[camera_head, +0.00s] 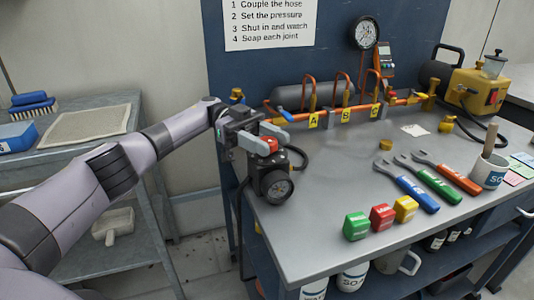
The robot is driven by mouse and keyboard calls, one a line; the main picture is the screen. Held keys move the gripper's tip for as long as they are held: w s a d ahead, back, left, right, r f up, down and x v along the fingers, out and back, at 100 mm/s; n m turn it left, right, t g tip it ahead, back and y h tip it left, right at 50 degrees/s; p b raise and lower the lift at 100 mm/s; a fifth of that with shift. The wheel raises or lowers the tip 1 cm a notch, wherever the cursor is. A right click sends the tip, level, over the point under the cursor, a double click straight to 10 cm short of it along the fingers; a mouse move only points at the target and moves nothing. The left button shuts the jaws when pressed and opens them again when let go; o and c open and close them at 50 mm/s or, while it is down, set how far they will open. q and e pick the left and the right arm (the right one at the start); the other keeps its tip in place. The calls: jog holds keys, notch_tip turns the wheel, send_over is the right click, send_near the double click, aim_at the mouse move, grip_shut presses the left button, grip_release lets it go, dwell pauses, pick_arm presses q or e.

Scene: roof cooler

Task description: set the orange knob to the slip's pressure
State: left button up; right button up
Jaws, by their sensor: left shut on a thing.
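My left gripper (266,139) reaches in from the left and is shut on the orange knob (270,144), which shows as a small orange-red patch between the pale fingers. Below the knob is a dark regulator body with a round gauge (277,187) at the bench's left edge. The gauge's needle and numbers are too small to read. A small white paper slip (415,130) lies on the bench towards the back right; its writing cannot be read from here. My right gripper is not in view.
Copper pipework (345,113) with yellow tags runs along the back. Red, green and yellow blocks (381,216) and several wrenches (435,182) lie on the bench front and right. The bench middle is clear.

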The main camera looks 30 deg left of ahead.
aim_at(268, 141)
pick_arm(q)
jog(key=shift+d+f+m+g+b, duration=0.15)
jog(key=shift+m+g+b, duration=0.2)
jog(key=shift+g, duration=0.25)
jog(key=shift+s, duration=0.1)
jog(key=o, duration=0.9)
jog(key=shift+o, duration=0.2)
jog(key=shift+r, duration=0.35)
notch_tip(268, 141, up, 20)
jog(key=p, duration=0.4)
jog(key=shift+f, duration=0.25)
